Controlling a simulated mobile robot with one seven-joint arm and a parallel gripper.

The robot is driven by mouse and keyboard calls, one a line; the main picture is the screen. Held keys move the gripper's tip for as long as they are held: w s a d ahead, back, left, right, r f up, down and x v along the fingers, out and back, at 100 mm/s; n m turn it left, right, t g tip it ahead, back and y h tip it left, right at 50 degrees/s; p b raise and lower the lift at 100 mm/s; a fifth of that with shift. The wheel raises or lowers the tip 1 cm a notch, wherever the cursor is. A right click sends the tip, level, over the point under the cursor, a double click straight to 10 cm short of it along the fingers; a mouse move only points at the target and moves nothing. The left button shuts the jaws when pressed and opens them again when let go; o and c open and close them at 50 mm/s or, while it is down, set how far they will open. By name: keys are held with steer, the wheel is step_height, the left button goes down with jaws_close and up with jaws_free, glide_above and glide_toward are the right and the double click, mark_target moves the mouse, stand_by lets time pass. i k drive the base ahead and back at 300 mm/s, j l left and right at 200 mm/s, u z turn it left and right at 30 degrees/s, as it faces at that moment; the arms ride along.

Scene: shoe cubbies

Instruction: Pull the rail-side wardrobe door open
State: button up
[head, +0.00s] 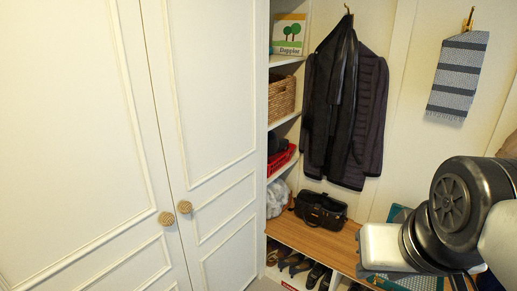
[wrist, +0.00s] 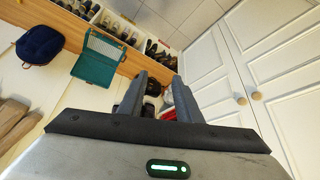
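Two closed white panelled wardrobe doors stand side by side in the head view: a left door (head: 75,120) and a right door (head: 212,90), which is nearer the shelves and hanging coats. Each has a round woven-looking knob by the middle seam: the left door's knob (head: 166,218) and the right door's knob (head: 184,207). Both knobs also show in the wrist view, the shelf-side one (wrist: 241,101) and the other (wrist: 257,96). My gripper (wrist: 158,78) is open and empty, away to the side of the doors and touching neither knob.
A wooden bench (head: 285,229) with a black bag (head: 320,211) and shoes below stands right of the doors. Dark coats (head: 345,105) and a striped towel (head: 458,75) hang on hooks. Shelves hold a basket (head: 281,98) and a red tray (head: 281,160).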

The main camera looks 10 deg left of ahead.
mark_target(204, 57)
steer(key=u, duration=0.8)
steer(key=i+z, duration=0.4)
steer(key=i, duration=0.35)
